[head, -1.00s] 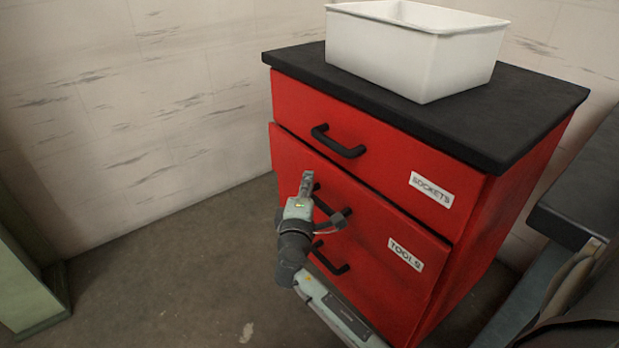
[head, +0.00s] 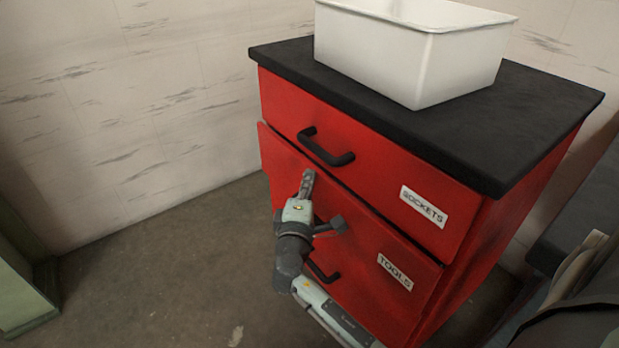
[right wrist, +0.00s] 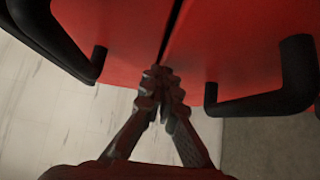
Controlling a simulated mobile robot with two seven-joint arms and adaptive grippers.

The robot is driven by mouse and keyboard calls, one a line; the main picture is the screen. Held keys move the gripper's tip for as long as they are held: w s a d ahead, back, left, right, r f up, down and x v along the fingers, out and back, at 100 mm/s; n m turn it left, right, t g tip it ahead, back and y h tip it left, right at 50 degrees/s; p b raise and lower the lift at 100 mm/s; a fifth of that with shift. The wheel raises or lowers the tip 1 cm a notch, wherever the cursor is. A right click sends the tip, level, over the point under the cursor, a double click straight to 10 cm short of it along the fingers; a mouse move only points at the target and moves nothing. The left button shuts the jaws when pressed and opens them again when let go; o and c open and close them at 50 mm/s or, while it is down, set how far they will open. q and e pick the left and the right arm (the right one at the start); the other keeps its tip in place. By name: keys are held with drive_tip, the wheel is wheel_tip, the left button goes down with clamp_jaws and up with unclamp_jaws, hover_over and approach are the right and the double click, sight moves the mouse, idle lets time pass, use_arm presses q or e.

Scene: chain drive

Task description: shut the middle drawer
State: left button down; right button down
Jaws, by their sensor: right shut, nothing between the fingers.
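The red cabinet's middle drawer (head: 345,235), labelled TOOLS, stands slightly out from the top drawer (head: 380,185), labelled SOCKETS. My right gripper (head: 308,176) is shut and empty in front of the middle drawer's upper part, hiding most of its handle. In the right wrist view the closed fingertips (right wrist: 162,78) point at the drawer fronts near the dark gap between them. The top drawer's handle (right wrist: 85,65) is on the left and the middle drawer's handle (right wrist: 265,103) on the right. I cannot tell whether the fingertips touch. My left gripper is out of view.
A white bin (head: 410,60) stands on the cabinet's black top (head: 285,55). The top handle (head: 325,148) and a lower handle (head: 322,272) stick out above and below my right gripper. Floor left of the cabinet is clear. A dark-topped bench (head: 580,205) stands at the right.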

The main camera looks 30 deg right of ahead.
sight(320, 175)
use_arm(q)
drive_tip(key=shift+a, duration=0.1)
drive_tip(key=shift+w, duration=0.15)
use_arm(e)
drive_tip(key=shift+w+d+r, duration=0.1)
drive_tip(key=shift+d, duration=1.35)
